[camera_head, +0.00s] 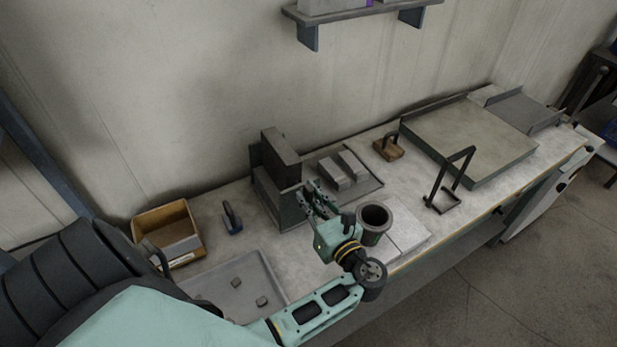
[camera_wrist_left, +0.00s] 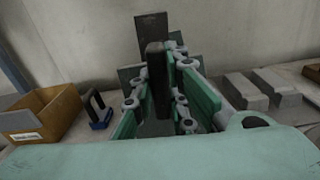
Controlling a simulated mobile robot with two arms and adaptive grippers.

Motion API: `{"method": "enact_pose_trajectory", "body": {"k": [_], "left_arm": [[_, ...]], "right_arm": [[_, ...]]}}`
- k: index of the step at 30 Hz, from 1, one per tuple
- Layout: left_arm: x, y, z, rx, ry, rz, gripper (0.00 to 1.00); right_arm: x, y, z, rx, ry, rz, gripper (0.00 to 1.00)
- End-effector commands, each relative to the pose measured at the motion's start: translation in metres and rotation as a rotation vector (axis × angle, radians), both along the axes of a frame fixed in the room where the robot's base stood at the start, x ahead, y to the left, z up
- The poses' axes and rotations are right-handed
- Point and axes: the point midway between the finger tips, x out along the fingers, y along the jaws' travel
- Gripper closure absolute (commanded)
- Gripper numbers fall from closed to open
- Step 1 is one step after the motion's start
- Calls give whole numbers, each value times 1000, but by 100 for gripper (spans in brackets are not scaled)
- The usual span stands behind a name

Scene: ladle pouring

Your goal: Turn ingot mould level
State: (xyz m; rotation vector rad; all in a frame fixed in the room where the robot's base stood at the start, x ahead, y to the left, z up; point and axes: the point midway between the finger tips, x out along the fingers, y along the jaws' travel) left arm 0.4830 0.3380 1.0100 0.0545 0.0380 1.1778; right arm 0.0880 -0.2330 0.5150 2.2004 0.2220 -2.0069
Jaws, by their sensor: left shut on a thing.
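The ingot mould appears to be the dark block (camera_head: 281,158) at the back of the bench, standing on edge, not level, on a grey-green stand (camera_head: 273,197). My left gripper (camera_head: 313,193) is at its right front side. In the left wrist view, the fingers of the left gripper (camera_wrist_left: 160,85) are shut around an upright dark bar (camera_wrist_left: 155,62), apparently the mould's handle. Dark plates (camera_wrist_left: 152,32) rise behind it. The fingers and bar hide the join between bar and mould. My right gripper is not in view.
A dark round pot (camera_head: 374,216) stands close to the right of my left wrist. Grey blocks (camera_head: 344,169) lie on a tray behind it. A cardboard box (camera_head: 148,222), a small handled block (camera_head: 232,218) and a shallow tray (camera_head: 222,287) are at left. A large slab (camera_head: 470,135) is at right.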

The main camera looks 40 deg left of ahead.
Motion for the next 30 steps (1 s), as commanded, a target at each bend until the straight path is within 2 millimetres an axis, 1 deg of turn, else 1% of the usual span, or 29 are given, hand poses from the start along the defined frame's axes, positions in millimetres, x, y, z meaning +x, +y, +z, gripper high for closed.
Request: {"method": "enact_pose_trajectory", "body": {"k": [7, 8, 14, 25, 28, 30], "left_arm": [[0, -1, 0, -2, 2, -2, 100], [0, -1, 0, -2, 2, -2, 84], [0, -1, 0, 0, 2, -1, 67], [-1, -2, -1, 0, 3, 0, 67], [-5, -10, -1, -1, 4, 0, 67], [-9, -21, -1, -3, 4, -1, 67]], "right_arm": [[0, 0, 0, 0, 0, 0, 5], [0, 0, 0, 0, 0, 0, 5], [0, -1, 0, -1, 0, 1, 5], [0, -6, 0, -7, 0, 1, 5], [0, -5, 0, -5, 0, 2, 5], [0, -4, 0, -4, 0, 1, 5]]}}
